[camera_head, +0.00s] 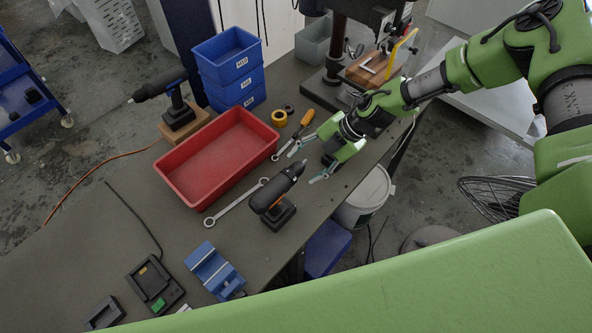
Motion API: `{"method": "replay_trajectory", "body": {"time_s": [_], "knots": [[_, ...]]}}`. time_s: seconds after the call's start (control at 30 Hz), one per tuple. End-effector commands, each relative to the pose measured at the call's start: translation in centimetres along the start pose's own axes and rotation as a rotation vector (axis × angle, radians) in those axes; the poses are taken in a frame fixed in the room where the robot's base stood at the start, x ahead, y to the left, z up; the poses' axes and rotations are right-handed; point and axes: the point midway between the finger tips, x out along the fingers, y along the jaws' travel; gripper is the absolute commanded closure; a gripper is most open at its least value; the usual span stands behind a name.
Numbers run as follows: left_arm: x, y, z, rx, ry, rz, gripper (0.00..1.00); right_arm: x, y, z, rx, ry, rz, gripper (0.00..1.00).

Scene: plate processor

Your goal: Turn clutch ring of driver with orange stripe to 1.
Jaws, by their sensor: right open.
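A dark cordless driver (274,194) stands upright on its battery near the table's right edge, its nose pointing up and right. A second dark driver (163,88) stands on a wooden block behind the red bin, its nose pointing left; a small blue mark shows on it. My left gripper is not in view.
A red bin (165,171) lies left of the near driver, with a wrench (235,203) between them. A blue vise (214,270) and a charger (154,285) are in front.

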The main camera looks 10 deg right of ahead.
Motion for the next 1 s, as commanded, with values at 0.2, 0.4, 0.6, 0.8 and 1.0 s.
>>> {"method": "replay_trajectory", "body": {"time_s": [0.2,0.4,0.6,0.8,1.0], "knots": [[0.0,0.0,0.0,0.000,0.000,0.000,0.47,-3.5,0.0,0.1,0.002,0.001,0.001,0.46],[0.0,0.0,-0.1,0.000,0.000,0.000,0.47,-4.5,-0.1,0.0,0.001,0.001,-0.001,0.46],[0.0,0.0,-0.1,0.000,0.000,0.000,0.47,-4.6,-0.1,0.0,0.000,0.001,-0.001,0.46],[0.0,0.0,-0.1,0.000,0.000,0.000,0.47,-4.5,-0.1,0.0,0.000,0.001,-0.001,0.46],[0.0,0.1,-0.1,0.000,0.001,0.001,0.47,-3.9,0.1,-0.8,-0.004,0.015,0.006,0.46]]}}
